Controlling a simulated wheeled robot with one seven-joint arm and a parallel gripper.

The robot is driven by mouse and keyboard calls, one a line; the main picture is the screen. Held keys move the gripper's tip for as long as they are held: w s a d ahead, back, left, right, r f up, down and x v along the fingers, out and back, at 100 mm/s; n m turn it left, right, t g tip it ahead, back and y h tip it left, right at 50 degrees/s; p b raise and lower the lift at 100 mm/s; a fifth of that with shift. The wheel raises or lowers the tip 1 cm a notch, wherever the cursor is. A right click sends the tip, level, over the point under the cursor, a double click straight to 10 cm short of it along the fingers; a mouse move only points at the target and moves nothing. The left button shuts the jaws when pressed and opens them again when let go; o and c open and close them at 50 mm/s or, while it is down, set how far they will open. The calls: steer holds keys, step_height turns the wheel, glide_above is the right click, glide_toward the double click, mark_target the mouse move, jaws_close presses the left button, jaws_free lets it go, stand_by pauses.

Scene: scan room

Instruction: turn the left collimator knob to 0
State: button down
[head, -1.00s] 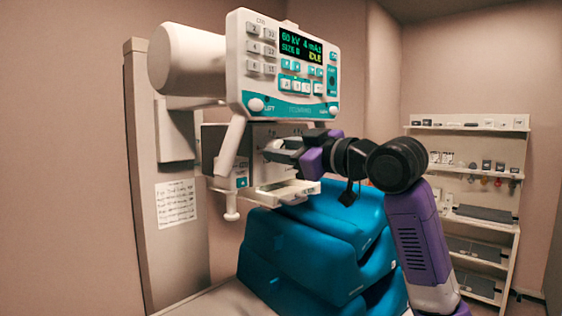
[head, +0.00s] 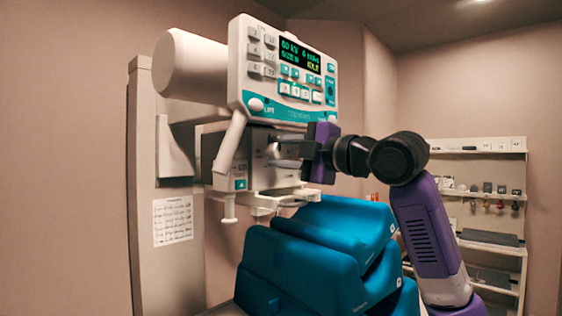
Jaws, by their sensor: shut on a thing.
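The collimator is a grey box (head: 256,172) under the white control panel of the x-ray head. My gripper (head: 273,151) reaches in from the right, and its fingers meet the front face of the box. It is shut on what appears to be the left collimator knob. The fingers hide most of the knob, and its pointer and scale cannot be read. The other knob cannot be made out behind my gripper.
The control panel (head: 290,68) hangs just above my gripper. A white handle (head: 230,143) is left of the box, and a clear tray (head: 280,198) is below it. Teal cushions (head: 305,270) are stacked underneath. Shelves (head: 480,190) stand at the right.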

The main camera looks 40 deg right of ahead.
steer(key=n+b, duration=0.1)
steer(key=n, duration=0.3)
steer(key=shift+f+n+b, duration=0.1)
steer(key=shift+n+b, duration=0.2)
steer(key=shift+n, duration=0.1)
steer(key=n+b, duration=0.1)
steer(key=n, duration=0.3)
steer(key=shift+n+y, duration=0.3)
steer(key=shift+n, duration=0.1)
steer(key=n, duration=0.4)
steer(key=shift+n, duration=2.4)
steer(key=c, duration=1)
jaws_free()
steer(key=shift+s, duration=0.15)
